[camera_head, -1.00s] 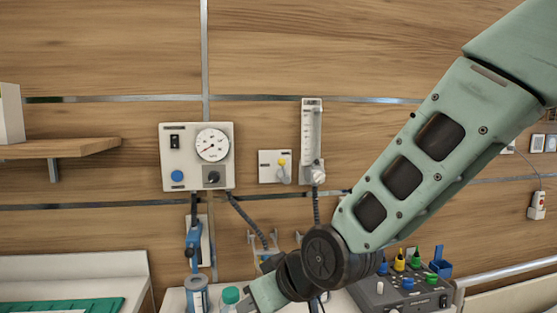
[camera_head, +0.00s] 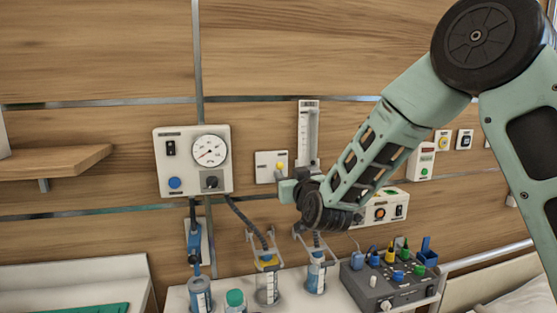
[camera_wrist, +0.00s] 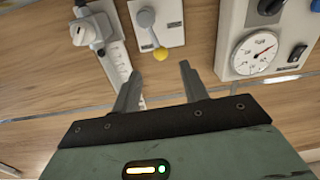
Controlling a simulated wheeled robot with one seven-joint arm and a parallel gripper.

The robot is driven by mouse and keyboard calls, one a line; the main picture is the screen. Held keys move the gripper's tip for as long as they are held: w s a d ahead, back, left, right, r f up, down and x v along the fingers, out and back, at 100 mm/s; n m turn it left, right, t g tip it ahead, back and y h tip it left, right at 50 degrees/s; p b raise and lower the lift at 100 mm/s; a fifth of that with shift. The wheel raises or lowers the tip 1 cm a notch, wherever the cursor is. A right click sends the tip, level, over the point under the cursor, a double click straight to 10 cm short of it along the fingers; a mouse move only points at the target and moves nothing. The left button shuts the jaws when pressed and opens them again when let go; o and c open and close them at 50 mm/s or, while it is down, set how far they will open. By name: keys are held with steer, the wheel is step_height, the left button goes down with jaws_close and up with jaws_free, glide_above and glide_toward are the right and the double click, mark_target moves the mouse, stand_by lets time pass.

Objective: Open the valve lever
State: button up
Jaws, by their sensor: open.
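The valve is a small pale plate (camera_head: 264,166) on the wall, right of the gauge panel. Its grey lever (camera_wrist: 149,31) ends in a yellow knob (camera_head: 280,166). My gripper (camera_wrist: 160,72) is open and empty, just in front of the plate. In the wrist view, the yellow knob (camera_wrist: 160,54) lies near the gap between the fingertips, and I see no contact. In the head view my gripper (camera_head: 284,190) covers the lower right of the plate and part of the lever.
A gauge panel (camera_head: 160,187) is left of the valve. A clear flowmeter (camera_head: 308,135) stands close on its right. Below are suction jars (camera_head: 268,288), a bottle (camera_head: 235,301) and a grey box with coloured plugs (camera_head: 385,290). A wooden shelf (camera_head: 60,163) juts out at left.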

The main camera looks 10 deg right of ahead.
mark_target(279, 165)
steer(key=w+p, duration=0.1)
steer(key=w, duration=0.2)
steer(key=w+p, duration=0.2)
steer(key=w, duration=0.2)
steer(key=w+p, duration=0.1)
steer(key=w, duration=0.3)
steer(key=shift+a, duration=0.25)
steer(key=shift+c, duration=0.3)
jaws_close()
